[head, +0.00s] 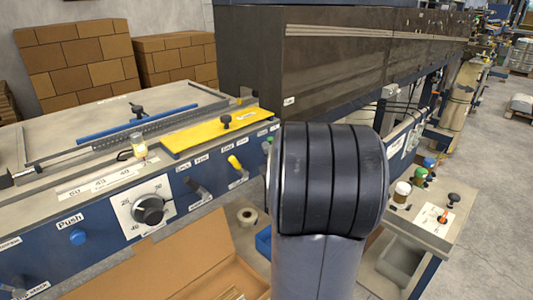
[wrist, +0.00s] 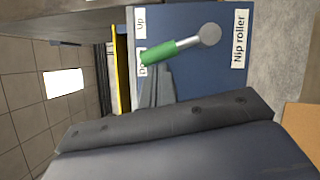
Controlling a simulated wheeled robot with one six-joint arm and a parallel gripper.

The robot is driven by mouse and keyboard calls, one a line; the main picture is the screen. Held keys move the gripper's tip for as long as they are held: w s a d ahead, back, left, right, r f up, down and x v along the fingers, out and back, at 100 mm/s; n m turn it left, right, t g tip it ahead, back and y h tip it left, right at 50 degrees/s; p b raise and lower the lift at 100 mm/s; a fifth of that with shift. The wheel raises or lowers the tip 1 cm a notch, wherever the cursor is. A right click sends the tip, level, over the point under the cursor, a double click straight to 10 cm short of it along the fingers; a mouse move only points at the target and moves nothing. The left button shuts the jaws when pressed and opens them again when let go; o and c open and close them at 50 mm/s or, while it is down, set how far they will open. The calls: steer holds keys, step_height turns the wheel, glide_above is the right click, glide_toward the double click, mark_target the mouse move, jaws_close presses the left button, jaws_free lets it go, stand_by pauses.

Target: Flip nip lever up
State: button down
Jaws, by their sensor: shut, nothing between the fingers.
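The nip lever shows in the wrist view, with a green handle (wrist: 158,52) on a metal shaft and a round grey pivot (wrist: 208,36). It sits on a blue panel (wrist: 190,14) beside the label "Nip roller" (wrist: 240,38). The handle points left and slightly down in the picture, partly covering the label that starts "Do" (wrist: 142,68); the "Up" label (wrist: 140,21) is clear of it. My gripper (wrist: 157,72) is shut and empty, its tips just below the handle; I cannot tell whether they touch it.
A yellow cover (head: 217,131), a black dial (head: 149,209) and several small levers are on the machine front left of my arm. An open cardboard box (head: 180,262) lies below. A side table (head: 430,225) with coloured knobs stands right.

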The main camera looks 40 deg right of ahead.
steer(key=d+m+g+p, duration=0.1)
steer(key=m+p, duration=0.1)
steer(key=d+r+m+g+y+p, duration=0.1)
steer(key=d+m+p, duration=0.1)
steer(key=p, duration=0.1)
steer(key=d+r+m+g+p, duration=0.1)
steer(key=d+m+p, duration=0.1)
steer(key=m+p, duration=0.1)
steer(key=shift+w, duration=0.2)
steer(key=shift+d, duration=0.1)
stand_by(0.6)
